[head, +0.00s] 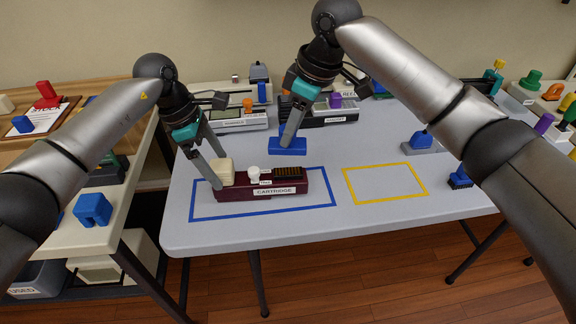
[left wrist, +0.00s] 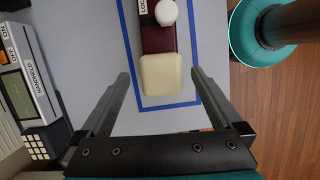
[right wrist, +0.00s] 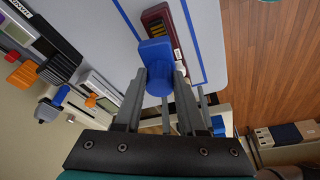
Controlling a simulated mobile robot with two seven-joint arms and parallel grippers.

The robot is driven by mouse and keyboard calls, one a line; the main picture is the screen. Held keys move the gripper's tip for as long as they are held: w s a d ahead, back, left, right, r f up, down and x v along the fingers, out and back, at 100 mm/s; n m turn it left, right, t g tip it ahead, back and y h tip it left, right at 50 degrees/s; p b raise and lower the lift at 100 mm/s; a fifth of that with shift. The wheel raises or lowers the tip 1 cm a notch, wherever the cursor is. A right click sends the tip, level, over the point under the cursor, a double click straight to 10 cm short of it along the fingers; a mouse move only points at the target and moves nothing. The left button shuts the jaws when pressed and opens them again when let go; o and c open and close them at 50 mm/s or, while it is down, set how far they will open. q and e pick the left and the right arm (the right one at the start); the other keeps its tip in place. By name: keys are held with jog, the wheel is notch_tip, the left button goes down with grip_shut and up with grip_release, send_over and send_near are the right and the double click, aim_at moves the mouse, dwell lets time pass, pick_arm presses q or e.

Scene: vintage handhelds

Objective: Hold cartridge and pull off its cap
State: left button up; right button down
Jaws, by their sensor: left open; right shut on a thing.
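The dark red cartridge (head: 235,193) lies inside the blue outline on the grey table. It has a cream block (head: 228,168) at its left end, a white knob (head: 253,173) and dark ridged contacts showing at its right end. My left gripper (head: 219,171) is open at the cream block. In the left wrist view its fingers stand either side of the block (left wrist: 161,75), with gaps. My right gripper is shut on a blue piece (head: 287,147), seemingly the cap, behind and apart from the cartridge. The blue piece fills the fingertips in the right wrist view (right wrist: 155,52).
An empty yellow outline (head: 385,163) lies to the right. Grey handheld devices (head: 238,117) line the table's back. A blue-handled stamp-like tool (head: 421,141) and a blue brush-like piece (head: 460,178) are at the right. A side table (head: 117,217) stands at the left.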

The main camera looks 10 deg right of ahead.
pick_arm(q)
jog(key=shift+v, duration=2.25)
jog(key=v, duration=1.2)
